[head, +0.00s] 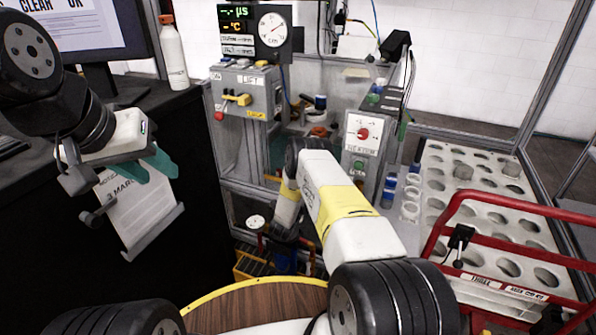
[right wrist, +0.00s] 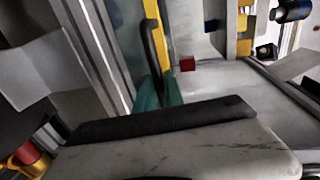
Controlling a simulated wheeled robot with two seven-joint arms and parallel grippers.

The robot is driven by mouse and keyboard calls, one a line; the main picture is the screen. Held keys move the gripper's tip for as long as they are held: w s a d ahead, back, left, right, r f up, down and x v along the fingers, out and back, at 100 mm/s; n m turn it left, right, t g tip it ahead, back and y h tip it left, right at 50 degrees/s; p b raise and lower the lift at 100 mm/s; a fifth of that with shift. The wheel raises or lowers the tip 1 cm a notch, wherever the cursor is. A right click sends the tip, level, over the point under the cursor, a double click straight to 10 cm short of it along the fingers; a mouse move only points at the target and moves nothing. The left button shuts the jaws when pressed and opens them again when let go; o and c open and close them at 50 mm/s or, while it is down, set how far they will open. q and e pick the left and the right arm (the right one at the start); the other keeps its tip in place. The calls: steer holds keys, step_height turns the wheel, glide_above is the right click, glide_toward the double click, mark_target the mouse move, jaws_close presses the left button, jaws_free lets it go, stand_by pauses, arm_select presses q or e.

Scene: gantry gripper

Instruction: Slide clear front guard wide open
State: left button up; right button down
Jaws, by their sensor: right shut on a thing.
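The clear front guard is hard to make out in the head view; grey metal framing (head: 248,190) stands around the machine's front, with my right arm covering part of it. In the right wrist view, a black curved handle (right wrist: 154,45) stands beside a grey metal profile (right wrist: 98,45) and a yellow strip. My right gripper's teal fingertips (right wrist: 160,93) are shut on this black handle. Its fingers are not clear in the head view, behind my arm. My left gripper (head: 148,168) is raised at the left, its teal fingers apart and empty, away from the machine.
A control box (head: 245,92) with a yellow lever and a box with a red knob (head: 362,134) flank the machine opening. A perforated rack (head: 480,190) with red rails (head: 505,248) is at the right. A white bottle (head: 173,55) stands on the dark left counter.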

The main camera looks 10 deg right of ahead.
steer(key=shift+f, duration=1.15)
steer(key=c, duration=1.5)
jaws_free()
steer(key=shift+o, duration=0.2)
steer(key=shift+s+r, duration=0.1)
steer(key=v, duration=0.7)
steer(key=shift+s+a, duration=0.2)
steer(key=shift+a, duration=0.05)
